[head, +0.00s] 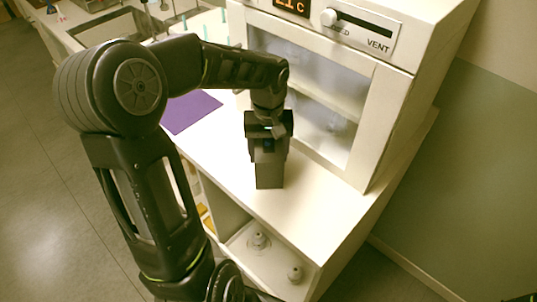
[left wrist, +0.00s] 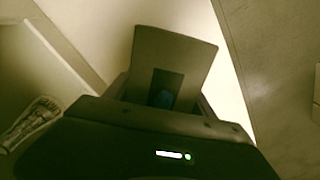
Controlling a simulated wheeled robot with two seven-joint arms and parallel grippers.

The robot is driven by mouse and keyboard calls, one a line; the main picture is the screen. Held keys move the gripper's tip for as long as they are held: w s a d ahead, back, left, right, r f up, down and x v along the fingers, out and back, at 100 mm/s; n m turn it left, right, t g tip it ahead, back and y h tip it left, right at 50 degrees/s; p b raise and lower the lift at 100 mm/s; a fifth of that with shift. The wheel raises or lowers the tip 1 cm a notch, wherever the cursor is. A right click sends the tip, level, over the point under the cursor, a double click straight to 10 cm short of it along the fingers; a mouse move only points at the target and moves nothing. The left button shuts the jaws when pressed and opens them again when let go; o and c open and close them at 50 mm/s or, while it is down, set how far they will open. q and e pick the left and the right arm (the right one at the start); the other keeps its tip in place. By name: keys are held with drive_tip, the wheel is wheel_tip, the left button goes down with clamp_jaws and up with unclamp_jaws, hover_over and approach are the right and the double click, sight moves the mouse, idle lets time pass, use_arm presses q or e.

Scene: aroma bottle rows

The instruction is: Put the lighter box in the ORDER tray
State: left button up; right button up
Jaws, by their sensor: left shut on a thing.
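My left gripper (head: 268,137) is shut on a dark grey box (head: 269,173) over the white counter, in front of the cabinet. In the left wrist view the box (left wrist: 176,52) sticks out beyond my gripper (left wrist: 165,100). I cannot tell whether the box touches the counter. No second box shows, so its weight cannot be compared. No tray with a readable ORDER label is in view. My right gripper is not in view.
A white cabinet (head: 384,125) with a glass door and a VENT panel stands close behind the box. A purple mat (head: 191,111) lies on the counter (head: 232,205) to the left. Small bottles (head: 294,274) stand on a shelf below. A sink unit (head: 108,28) is at the back left.

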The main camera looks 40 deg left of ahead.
use_arm(q)
clamp_jaws()
wheel_tip(320, 180, up, 10)
drive_tip(key=shift+r+b, duration=0.1)
drive_tip(key=shift+b, duration=0.4)
idle(0.4)
idle(0.4)
